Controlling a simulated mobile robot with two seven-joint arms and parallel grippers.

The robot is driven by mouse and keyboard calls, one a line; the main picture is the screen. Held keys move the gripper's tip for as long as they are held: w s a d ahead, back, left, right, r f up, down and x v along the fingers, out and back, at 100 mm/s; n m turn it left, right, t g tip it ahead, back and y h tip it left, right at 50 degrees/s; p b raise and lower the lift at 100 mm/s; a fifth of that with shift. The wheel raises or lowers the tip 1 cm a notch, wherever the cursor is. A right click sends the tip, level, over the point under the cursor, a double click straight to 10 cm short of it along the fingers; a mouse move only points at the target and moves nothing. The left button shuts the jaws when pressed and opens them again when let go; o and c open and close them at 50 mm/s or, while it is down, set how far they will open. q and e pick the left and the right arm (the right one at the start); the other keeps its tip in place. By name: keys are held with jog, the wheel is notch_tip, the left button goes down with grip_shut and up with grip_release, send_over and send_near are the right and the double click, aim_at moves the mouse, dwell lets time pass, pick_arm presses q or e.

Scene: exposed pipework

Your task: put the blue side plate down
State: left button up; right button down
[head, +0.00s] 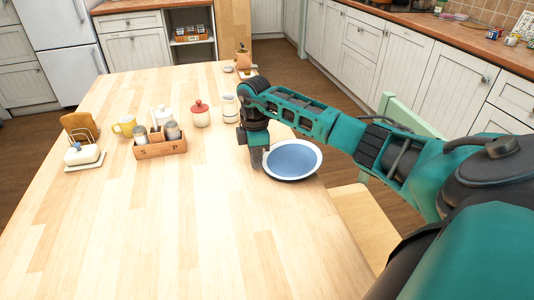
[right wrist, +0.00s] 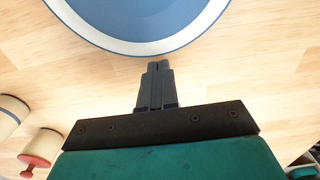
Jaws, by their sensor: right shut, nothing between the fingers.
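The blue side plate (head: 292,158) with a white rim sits on the wooden table (head: 210,225), near its right edge. In the right wrist view the plate (right wrist: 145,18) fills the top, its rim just ahead of my fingertips. My right gripper (head: 257,165) points down at the plate's left side in the head view. In the right wrist view its fingers (right wrist: 159,68) are together, with nothing between them. A small gap shows between fingertips and rim there. My left gripper is not in view.
A wooden condiment box (head: 160,148), a yellow mug (head: 124,125), a toast rack (head: 79,127) and a butter dish (head: 83,155) stand on the left. A red-lidded jar (head: 201,115) and a pale jar (head: 230,108) stand behind my gripper. The table's front is clear.

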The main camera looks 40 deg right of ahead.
jog(key=shift+w+a, duration=0.3)
jog(key=shift+a, duration=0.25)
jog(key=shift+w+a, duration=0.3)
jog(key=shift+a, duration=0.2)
